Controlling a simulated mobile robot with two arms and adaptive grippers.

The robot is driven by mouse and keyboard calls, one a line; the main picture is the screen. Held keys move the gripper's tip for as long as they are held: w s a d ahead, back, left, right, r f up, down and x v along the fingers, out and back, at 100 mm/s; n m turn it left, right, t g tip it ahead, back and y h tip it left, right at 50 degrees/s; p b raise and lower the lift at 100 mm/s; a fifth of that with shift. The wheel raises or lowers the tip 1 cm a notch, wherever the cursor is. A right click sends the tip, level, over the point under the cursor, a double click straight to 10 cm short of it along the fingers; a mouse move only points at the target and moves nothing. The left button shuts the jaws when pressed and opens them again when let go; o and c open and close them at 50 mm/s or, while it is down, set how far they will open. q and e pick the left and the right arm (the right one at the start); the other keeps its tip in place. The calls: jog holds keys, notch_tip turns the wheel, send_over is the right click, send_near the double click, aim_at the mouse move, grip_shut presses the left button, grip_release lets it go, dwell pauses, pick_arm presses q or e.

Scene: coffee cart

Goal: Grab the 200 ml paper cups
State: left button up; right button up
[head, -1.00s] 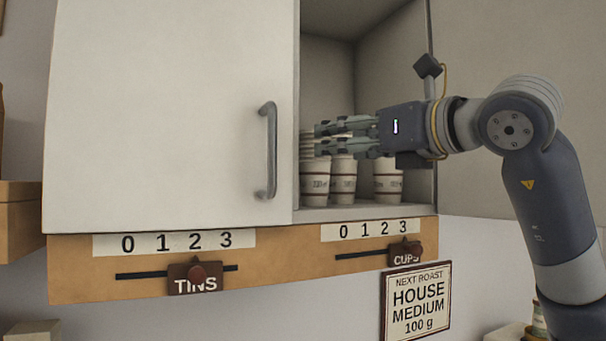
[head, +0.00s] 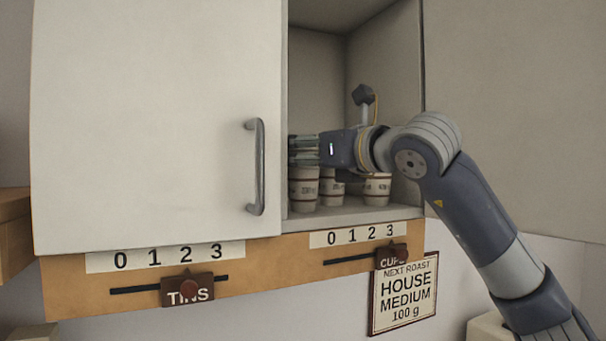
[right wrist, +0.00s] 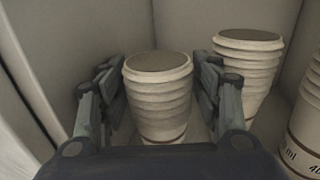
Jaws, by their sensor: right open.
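Several stacks of white paper cups with dark bands stand in the open cupboard section. In the head view they show at the left (head: 303,190), in the middle (head: 331,188) and at the right (head: 377,190). Their printed sizes are too small to read there. My right gripper (head: 300,150) is inside the cupboard, above the left cups. In the right wrist view its open fingers (right wrist: 160,78) stand on either side of one stack (right wrist: 158,105). Whether they touch it is unclear. A second stack (right wrist: 248,70) stands behind to the right. My left gripper is not in view.
A white door (head: 150,120) with a grey handle (head: 257,167) covers the cupboard's left part. Below are a TINS slider (head: 187,290) and a CUPS slider (head: 391,257). Another stack (right wrist: 305,130), its print partly reading "ml 40", stands at the right wrist view's edge.

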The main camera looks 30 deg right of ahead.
jog(key=shift+s, duration=0.1)
jog(key=c, duration=0.9)
jog(key=shift+c, duration=0.2)
jog(key=shift+r, duration=0.1)
